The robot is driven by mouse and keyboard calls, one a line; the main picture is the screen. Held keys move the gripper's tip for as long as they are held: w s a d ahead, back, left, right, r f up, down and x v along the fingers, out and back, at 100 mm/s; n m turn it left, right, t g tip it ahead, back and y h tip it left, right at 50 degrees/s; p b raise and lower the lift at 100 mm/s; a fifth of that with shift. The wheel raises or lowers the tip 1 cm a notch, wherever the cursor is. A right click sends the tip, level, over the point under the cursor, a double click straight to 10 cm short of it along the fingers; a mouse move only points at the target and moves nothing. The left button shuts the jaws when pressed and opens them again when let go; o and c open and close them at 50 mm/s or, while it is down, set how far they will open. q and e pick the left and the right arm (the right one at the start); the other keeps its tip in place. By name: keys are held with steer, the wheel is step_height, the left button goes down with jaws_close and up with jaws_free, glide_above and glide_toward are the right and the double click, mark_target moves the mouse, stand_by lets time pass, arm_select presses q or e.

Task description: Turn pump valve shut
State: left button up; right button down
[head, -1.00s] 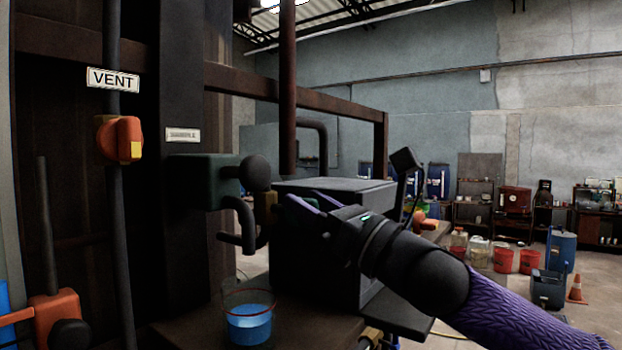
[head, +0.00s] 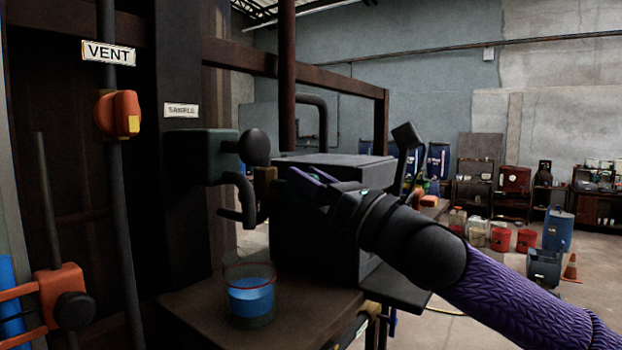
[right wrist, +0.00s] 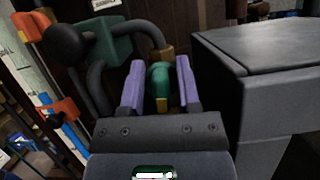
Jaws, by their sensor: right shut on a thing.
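In the right wrist view a green valve handle (right wrist: 158,75) with a yellow mark sits between the two purple fingers of my right gripper (right wrist: 160,82), which is shut on it. The handle joins a brass fitting (right wrist: 160,55) beside the green sampler body (right wrist: 122,46). In the head view my right gripper (head: 292,179) reaches in from the right to the brass fitting (head: 264,184), and the handle is hidden there. No label naming the pump valve is readable. My left gripper is not in view.
An orange valve (head: 118,113) sits below a VENT label (head: 109,52) at left. A glass beaker of blue liquid (head: 249,298) stands on the bench below the sampler (head: 205,155). A dark grey box (head: 310,240) stands close behind my right gripper.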

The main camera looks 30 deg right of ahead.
steer(key=m+h, duration=0.1)
steer(key=m, duration=0.2)
steer(key=m+h+p, duration=0.1)
steer(key=m+h, duration=0.1)
steer(key=m, duration=0.1)
steer(key=shift+w+d+t, duration=0.1)
steer(key=shift+d+t, duration=0.05)
steer(key=shift+t, duration=0.15)
steer(key=m+h+p, duration=0.1)
steer(key=m, duration=0.1)
steer(key=m+h+p, duration=0.1)
steer(key=m, duration=0.2)
steer(key=shift+d+f, duration=0.15)
steer(key=shift+d+f+m+g+h+p, duration=0.15)
steer(key=shift+m+g+h+p, duration=0.5)
steer(key=shift+m, duration=1)
steer(key=shift+d+f+m+g+h+p, duration=0.1)
steer(key=shift+f+m+g+h+p, duration=0.35)
steer(key=shift+m+p, duration=1)
steer(key=shift+d+f+m+g+h+p, duration=0.15)
steer(key=shift+m+g+p, duration=0.55)
steer(key=shift+m, duration=1.2)
steer(key=shift+a, duration=0.1)
